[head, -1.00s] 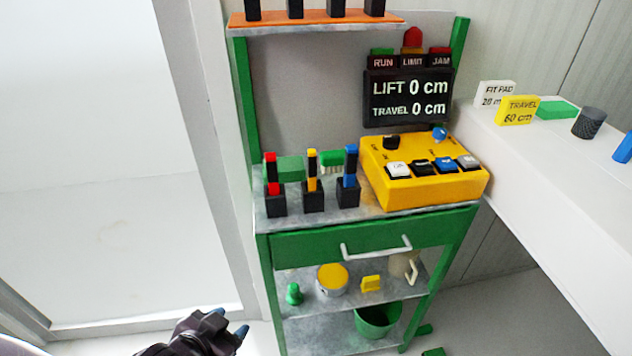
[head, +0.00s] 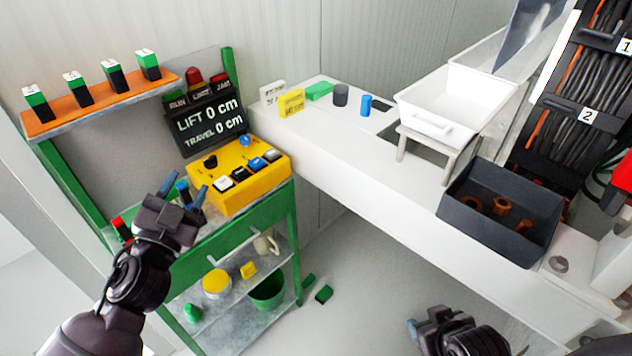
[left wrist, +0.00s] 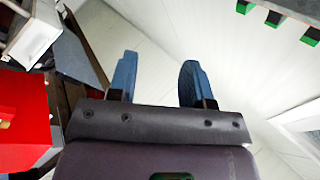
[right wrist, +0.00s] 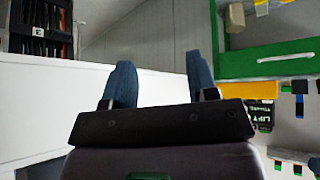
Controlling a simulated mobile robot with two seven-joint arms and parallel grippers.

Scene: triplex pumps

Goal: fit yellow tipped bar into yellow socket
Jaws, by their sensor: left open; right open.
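My left gripper (head: 185,190) is open and appears in front of the cart's worktop in the head view. A blue-topped bar (head: 184,192) shows between its fingers; I cannot tell how far behind them it stands. A red-topped bar (head: 121,229) shows left of the left wrist. The yellow-tipped bar and its socket are hidden behind my left gripper and arm in the head view. The left wrist view shows its open fingers (left wrist: 158,82) with nothing between them. My right gripper (head: 428,326) is open, low at the bottom right, away from the cart; its fingers (right wrist: 160,85) are empty.
A yellow control box (head: 247,183) and a display (head: 211,122) stand on the green cart. An orange shelf (head: 110,108) holds several green-and-black blocks. A white bench (head: 370,165) runs right, with a white tray (head: 455,105) and dark bin (head: 500,212).

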